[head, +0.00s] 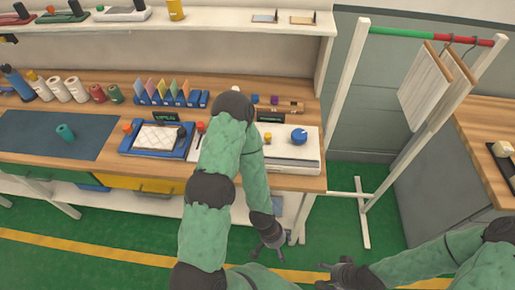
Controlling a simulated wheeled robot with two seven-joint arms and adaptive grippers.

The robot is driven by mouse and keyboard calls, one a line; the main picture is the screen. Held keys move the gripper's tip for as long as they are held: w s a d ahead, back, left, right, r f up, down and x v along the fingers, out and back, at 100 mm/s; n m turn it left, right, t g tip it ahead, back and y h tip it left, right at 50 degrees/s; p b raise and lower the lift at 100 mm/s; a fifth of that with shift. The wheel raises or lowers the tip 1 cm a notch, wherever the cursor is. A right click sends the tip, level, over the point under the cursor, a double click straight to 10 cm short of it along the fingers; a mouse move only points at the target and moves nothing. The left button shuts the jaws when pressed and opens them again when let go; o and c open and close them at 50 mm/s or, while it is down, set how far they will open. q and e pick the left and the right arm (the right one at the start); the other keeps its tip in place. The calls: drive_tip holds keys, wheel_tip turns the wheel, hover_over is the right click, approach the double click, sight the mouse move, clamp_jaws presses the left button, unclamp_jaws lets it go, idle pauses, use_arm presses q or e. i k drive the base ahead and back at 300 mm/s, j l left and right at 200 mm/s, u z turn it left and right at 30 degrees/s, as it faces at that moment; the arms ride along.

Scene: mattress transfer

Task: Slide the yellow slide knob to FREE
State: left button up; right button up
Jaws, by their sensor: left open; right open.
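A small yellow knob (267,138) shows on the left part of a white panel box (285,163) at the table's right end, beside a round blue dial (299,137). Any lettering such as FREE is too small to read. My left arm bends up over the table and down again, partly covering the panel's left side. My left gripper (268,248) hangs open and empty in front of the table's front edge, below the panel. My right gripper (328,278) is open at the bottom, over the floor and apart from the table.
A blue tray (127,148) with a white pad stands left of my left arm. A dark mat (40,135), spools and colored cards in a blue rack (150,100) lie further left. A rack (358,120) with hanging boards stands right of the table, over green floor (395,225).

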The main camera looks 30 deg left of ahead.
sight(268, 135)
drive_tip(key=j+u, duration=0.15)
drive_tip(key=u, duration=0.75)
